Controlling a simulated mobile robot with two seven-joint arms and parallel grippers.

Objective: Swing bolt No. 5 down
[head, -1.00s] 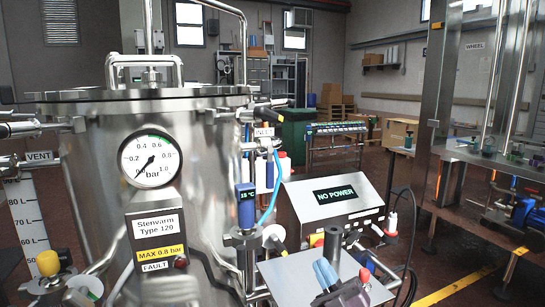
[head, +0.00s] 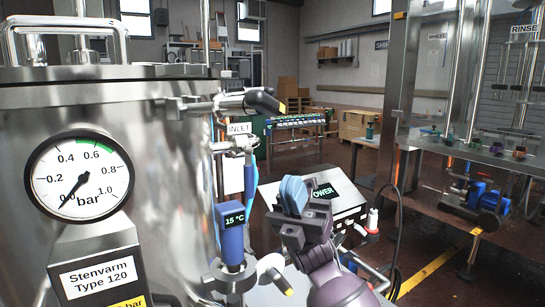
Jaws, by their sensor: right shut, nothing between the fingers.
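The steel vessel (head: 160,150) with its lid (head: 110,72) fills the left of the head view. A swing bolt (head: 215,104) sits at the right side of its rim, lying outward, with a dark, yellow-tipped handle (head: 262,101) pointing right. I cannot read a number on it, so I cannot tell whether it is No. 5. My right gripper (head: 292,188) is shut and empty, its blue fingers together and pointing up. It is below and right of the handle, apart from it, in front of the control box. My left gripper is out of view.
The INLET valve (head: 235,146) and a blue 15 °C thermometer (head: 233,226) stand at the vessel's right side. The control box (head: 345,208) is behind my right gripper. A steel frame (head: 400,95) stands at right. A pressure gauge (head: 80,175) is on the vessel.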

